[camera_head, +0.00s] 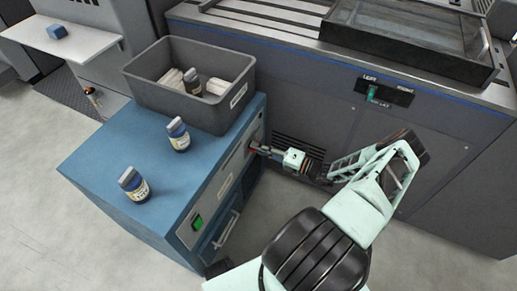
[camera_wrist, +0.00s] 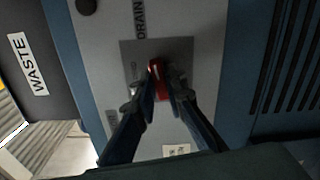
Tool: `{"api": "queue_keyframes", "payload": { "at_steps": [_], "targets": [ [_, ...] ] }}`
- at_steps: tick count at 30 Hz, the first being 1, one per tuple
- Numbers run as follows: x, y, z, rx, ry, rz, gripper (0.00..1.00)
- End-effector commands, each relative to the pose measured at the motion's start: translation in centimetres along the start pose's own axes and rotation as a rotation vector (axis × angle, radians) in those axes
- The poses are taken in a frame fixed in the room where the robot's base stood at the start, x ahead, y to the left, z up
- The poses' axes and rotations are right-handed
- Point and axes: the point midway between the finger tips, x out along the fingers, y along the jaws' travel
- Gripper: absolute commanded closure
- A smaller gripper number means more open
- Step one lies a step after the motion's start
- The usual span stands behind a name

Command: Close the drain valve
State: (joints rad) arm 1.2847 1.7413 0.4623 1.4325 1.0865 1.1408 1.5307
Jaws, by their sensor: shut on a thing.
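The drain valve has a red handle (camera_wrist: 157,82) on a grey plate (camera_wrist: 183,50) under the word DRAIN, on the side of a blue cabinet. In the wrist view my gripper (camera_wrist: 160,92) has its two fingers on either side of the red handle, shut on it. The fingers hide part of the handle and plate. In the head view my gripper (camera_head: 262,149) reaches the cabinet's right face, where a bit of red shows at the fingertips. The exact angle of the handle is hard to tell.
The blue cabinet (camera_head: 110,165) carries two bottles, one (camera_head: 178,134) near the bin and one (camera_head: 134,184) at the front. A grey bin (camera_head: 160,103) on top holds a bottle and pale items. A large grey machine (camera_head: 330,110) stands behind my arm. Floor is clear at left.

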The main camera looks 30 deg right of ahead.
Motion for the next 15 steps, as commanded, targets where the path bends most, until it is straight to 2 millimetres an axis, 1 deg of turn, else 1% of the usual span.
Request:
{"api": "queue_keyframes", "payload": {
  "at_steps": [15],
  "targets": [
    [0.25,-0.03,-0.09,-0.483,0.001,0.003,1.0]
  ]
}}
